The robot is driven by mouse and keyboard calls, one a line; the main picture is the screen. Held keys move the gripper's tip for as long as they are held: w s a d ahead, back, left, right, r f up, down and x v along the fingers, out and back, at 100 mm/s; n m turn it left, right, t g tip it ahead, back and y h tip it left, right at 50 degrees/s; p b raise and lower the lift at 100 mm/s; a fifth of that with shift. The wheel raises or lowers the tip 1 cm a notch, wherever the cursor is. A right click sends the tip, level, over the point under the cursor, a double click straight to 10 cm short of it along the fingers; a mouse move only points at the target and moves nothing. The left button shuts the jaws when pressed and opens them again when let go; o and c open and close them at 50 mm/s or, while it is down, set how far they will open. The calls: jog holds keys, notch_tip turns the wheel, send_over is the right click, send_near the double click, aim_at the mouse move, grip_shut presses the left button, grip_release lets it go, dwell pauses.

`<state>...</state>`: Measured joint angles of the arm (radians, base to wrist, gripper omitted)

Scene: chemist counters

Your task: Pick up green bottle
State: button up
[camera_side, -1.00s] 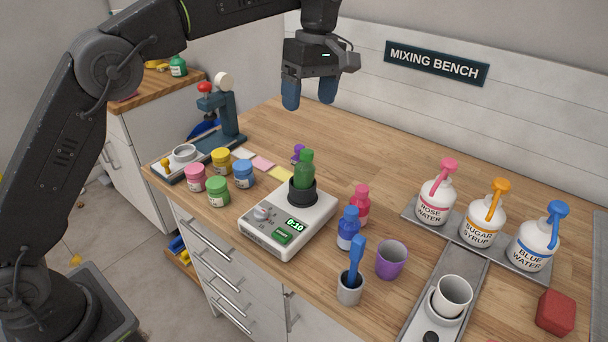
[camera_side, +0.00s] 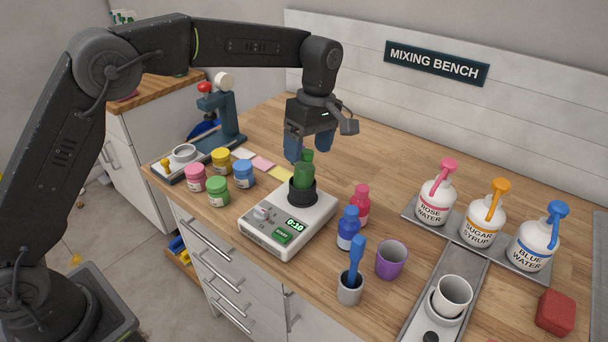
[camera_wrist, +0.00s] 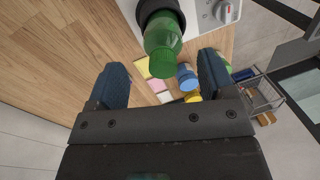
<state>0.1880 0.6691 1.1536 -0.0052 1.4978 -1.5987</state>
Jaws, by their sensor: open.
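The green bottle (camera_side: 304,172) stands upright in a black round holder (camera_side: 303,192) on top of the white device (camera_side: 283,226) with a 0:10 display. In the wrist view the green bottle (camera_wrist: 164,45) shows ahead of and between the fingers, with its cap end toward the camera. My gripper (camera_side: 308,150) is open and empty. Its blue fingers are above and behind the bottle in the side view, close to its cap. In the wrist view the two fingers (camera_wrist: 160,85) are spread apart, and no contact with the bottle shows.
Blue (camera_side: 348,228) and pink (camera_side: 360,205) bottles stand right of the device. A purple cup (camera_side: 391,260) and a small cup with a blue tool (camera_side: 349,288) are nearby. Several paint jars (camera_side: 217,190) stand left. The counter behind the device is mostly clear.

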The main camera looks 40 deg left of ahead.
aim_at(304, 171)
jog(key=shift+s+f, duration=0.2)
jog(key=shift+f, duration=0.55)
jog(key=shift+s+f, duration=0.25)
jog(key=shift+f, duration=0.45)
jog(key=shift+s+f, duration=0.2)
jog(key=shift+f, duration=0.55)
jog(key=c, duration=1.1)
